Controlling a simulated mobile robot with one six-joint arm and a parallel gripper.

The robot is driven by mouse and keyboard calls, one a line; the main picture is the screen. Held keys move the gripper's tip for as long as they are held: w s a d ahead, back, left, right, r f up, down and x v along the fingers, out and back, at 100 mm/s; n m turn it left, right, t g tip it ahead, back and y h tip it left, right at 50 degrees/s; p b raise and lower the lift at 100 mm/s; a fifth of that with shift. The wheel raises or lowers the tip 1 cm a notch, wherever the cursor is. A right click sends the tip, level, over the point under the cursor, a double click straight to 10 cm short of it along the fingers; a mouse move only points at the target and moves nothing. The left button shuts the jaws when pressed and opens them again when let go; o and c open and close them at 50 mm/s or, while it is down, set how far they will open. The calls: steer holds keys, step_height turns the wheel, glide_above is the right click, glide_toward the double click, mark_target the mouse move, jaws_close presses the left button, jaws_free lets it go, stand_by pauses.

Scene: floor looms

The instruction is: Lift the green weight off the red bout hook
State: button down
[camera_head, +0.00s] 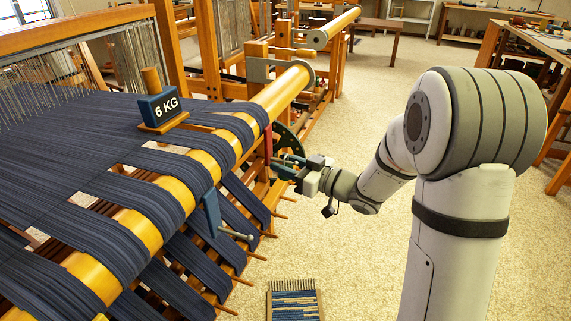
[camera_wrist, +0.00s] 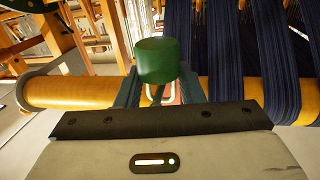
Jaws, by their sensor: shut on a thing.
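The green weight (camera_wrist: 157,60) shows in the wrist view as a green round block with a thin stem below it. My gripper (camera_wrist: 158,92) is shut on it, with one teal finger on each side of the stem. A part of the red bout hook (camera_wrist: 173,97) shows just behind the stem; I cannot tell if the weight still touches it. In the head view the red hook (camera_head: 268,143) hangs at the right end of the loom's front beam, and my gripper (camera_head: 287,166) is right beside it. The weight cannot be made out clearly there.
A blue weight marked 6 KG (camera_head: 160,108) sits on a wooden base on the dark blue warp. A blue hook (camera_head: 212,214) hangs on the front beam (camera_head: 190,182). A dark green wheel (camera_head: 290,138) is close to my gripper. A small framed weaving (camera_head: 294,300) lies on the open floor.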

steer(key=w+v, duration=0.1)
steer(key=v, duration=0.5)
steer(key=shift+d+p, duration=0.4)
stand_by(0.3)
